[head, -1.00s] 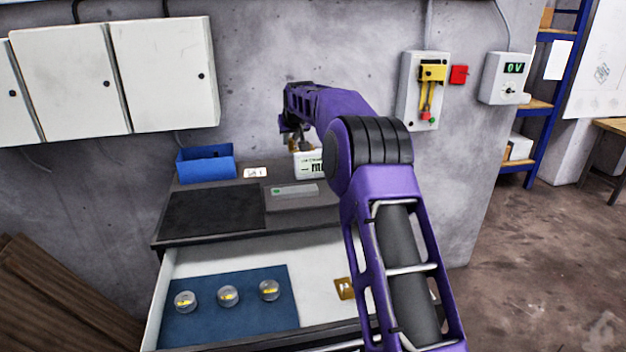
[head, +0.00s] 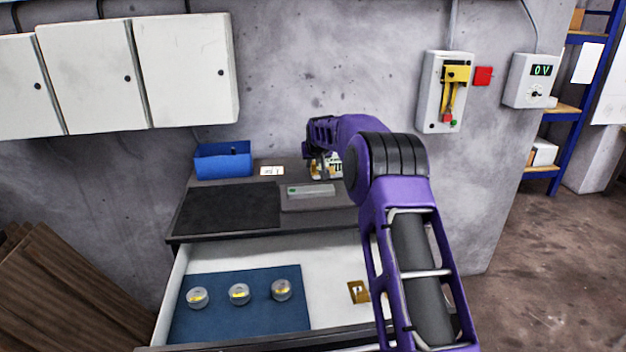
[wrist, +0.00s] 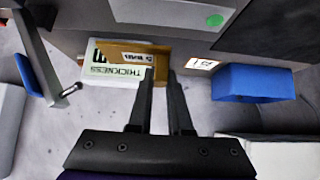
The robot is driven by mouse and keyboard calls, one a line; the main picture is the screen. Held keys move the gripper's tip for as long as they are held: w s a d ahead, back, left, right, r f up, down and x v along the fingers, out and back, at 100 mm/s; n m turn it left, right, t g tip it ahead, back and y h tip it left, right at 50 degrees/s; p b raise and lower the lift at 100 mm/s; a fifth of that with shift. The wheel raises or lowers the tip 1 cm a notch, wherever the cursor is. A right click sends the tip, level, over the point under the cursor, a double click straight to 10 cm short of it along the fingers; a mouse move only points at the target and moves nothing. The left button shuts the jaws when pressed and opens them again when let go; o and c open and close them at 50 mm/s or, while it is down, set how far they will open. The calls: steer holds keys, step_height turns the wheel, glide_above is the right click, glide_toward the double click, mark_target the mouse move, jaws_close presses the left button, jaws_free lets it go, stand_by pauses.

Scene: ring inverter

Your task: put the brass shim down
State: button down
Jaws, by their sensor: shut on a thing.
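My gripper (wrist: 161,74) is shut on the brass shim (wrist: 140,50), a flat brass-coloured plate with dark print on it. In the head view my gripper (head: 318,163) and the shim (head: 316,172) are at the back of the cabinet top, partly hidden by my own wrist. A white box with THICKNESS lettering (wrist: 110,70) is right beside the shim in the wrist view, and the shim overlaps it there. The box also shows behind my gripper in the head view (head: 337,166). I cannot tell whether the shim touches the box or the top.
A blue bin (head: 223,160), a small white card (head: 272,171), a black mat (head: 228,208) and a grey device (head: 311,191) are on the cabinet top. The open drawer below holds a blue mat (head: 240,318) with three round pieces, and a brass plate (head: 357,291).

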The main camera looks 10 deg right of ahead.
mark_target(313, 188)
step_height(313, 188, down, 5)
steer(key=shift+f, duration=0.15)
steer(key=shift+f, duration=0.1)
steer(key=c, duration=0.8)
jaws_free()
steer(key=shift+f, duration=0.1)
steer(key=shift+c, duration=0.2)
steer(key=shift+r, duration=0.2)
steer(key=v, duration=1.2)
steer(key=shift+b, duration=0.4)
